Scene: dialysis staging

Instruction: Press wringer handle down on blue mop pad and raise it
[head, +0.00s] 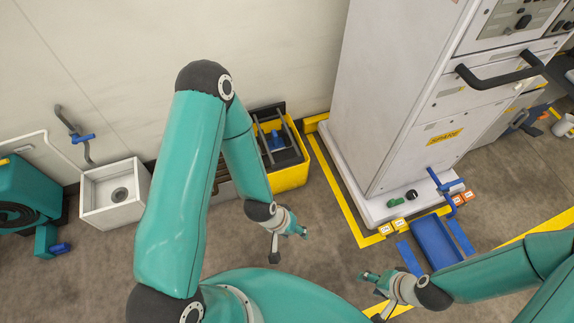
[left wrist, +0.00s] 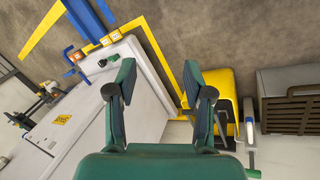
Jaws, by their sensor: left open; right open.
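The yellow mop bucket (head: 291,178) stands by the wall in the head view, with a dark wringer and pale bars at its top. A blue piece (head: 276,141), seemingly the mop pad, shows between the bars. I cannot clearly tell which bar is the handle. My left gripper (head: 290,243) is open and empty, in front of the bucket and apart from it. In the left wrist view, its open fingers (left wrist: 162,95) show, with the bucket (left wrist: 216,80) beyond and to the right. My right gripper (head: 371,295) is open and empty at the lower right, far from the bucket.
A tall white machine (head: 385,100) on a white base stands right of the bucket, inside yellow floor tape (head: 337,190). A blue tray (head: 436,242) lies before it. A white sink (head: 112,208) stands left.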

